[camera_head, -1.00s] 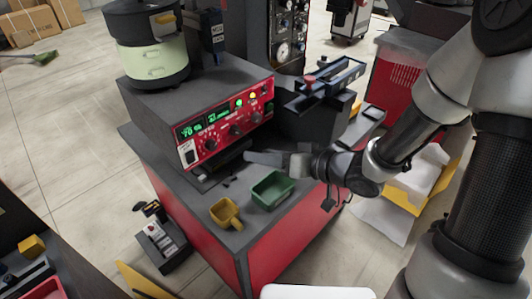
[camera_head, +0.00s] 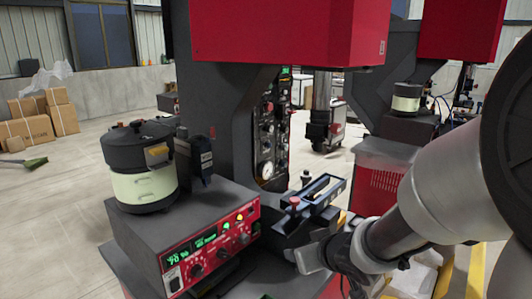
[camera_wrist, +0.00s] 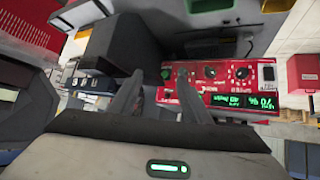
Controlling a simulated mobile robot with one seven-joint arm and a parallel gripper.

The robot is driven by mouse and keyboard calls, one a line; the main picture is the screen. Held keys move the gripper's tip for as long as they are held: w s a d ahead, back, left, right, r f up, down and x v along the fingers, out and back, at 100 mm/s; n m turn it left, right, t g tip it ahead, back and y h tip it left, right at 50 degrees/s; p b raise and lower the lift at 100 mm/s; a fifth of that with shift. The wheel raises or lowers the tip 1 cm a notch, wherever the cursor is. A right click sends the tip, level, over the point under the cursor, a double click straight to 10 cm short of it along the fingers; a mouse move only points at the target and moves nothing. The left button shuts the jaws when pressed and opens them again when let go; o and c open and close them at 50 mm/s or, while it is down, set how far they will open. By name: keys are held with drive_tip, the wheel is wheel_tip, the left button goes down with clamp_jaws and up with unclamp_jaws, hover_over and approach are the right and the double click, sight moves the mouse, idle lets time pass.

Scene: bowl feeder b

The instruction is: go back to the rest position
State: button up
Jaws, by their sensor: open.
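My gripper (camera_wrist: 160,78) shows in the wrist view with its two fingers apart and nothing between them. In the head view my gripper (camera_head: 304,258) is at the lower middle, right of the red panel (camera_head: 208,244) and below the black linear unit with a red knob (camera_head: 315,205). Its fingertips are hard to make out there.
The bowl feeder (camera_head: 143,185) with a pale green band stands on the grey control box. A dark machine column (camera_head: 230,125) rises behind it. A red perforated bin (camera_head: 380,185) stands to the right. Open floor (camera_head: 75,170) lies at the left.

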drive_tip(key=s+d+r+m+h+p, duration=0.1)
drive_tip(key=s+d+r+m+h, duration=0.1)
drive_tip(key=s+d+r+h, duration=0.35)
drive_tip(key=s+r+m+g+y+p, duration=0.1)
drive_tip(key=s+r, duration=0.3)
drive_tip(key=s, duration=0.4)
drive_tip(key=s+r+m+g+y+p, duration=0.1)
drive_tip(key=s+r+g, duration=0.2)
drive_tip(key=s+r, duration=0.2)
drive_tip(key=s, duration=0.3)
drive_tip(key=shift+y, duration=0.25)
